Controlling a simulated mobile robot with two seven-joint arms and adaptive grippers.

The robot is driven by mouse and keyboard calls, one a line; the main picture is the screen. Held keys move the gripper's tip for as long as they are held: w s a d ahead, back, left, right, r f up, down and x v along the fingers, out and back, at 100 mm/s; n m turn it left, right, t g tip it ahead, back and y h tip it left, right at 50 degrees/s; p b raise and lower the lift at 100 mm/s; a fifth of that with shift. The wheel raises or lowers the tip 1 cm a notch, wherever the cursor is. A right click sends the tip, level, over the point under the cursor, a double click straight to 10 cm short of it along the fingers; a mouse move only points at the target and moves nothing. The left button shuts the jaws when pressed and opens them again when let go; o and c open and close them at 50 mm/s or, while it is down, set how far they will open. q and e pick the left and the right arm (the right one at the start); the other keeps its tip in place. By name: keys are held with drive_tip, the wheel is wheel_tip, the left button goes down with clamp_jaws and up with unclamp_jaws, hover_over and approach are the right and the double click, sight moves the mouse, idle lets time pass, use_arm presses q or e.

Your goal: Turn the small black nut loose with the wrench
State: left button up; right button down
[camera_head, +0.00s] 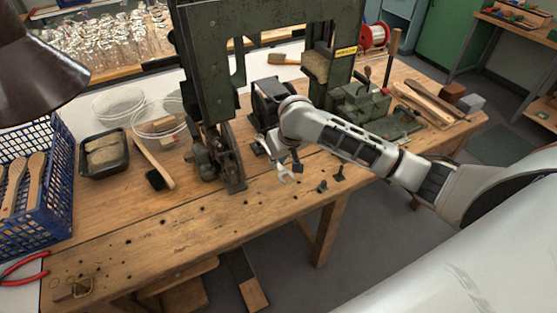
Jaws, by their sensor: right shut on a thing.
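My right gripper (295,161) hangs over the front part of the wooden bench, in front of the dark green machine. It is shut on the wrench (285,173), whose pale metal end shows below the fingers. The rest of the wrench is hidden by my gripper. Two small black pieces stand on the bench to the right of the wrench: one nearer the front edge (322,186) and one farther right (339,174). They are too small to tell which, if either, is the nut. The wrench end is apart from both. My left gripper is out of view.
The green machine (213,60) stands upright on the bench (200,225). A blue crate (62,190) with wooden brushes, a black tray (82,163) and clear bowls (152,112) lie left. A vice (360,105) stands right. The front left bench is mostly clear.

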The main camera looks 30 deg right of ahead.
drive_tip(key=shift+f, duration=1.15)
idle(1.7)
drive_tip(key=shift+w+d+n, duration=0.1)
drive_tip(key=shift+d+n, duration=0.5)
drive_tip(key=shift+d, duration=0.2)
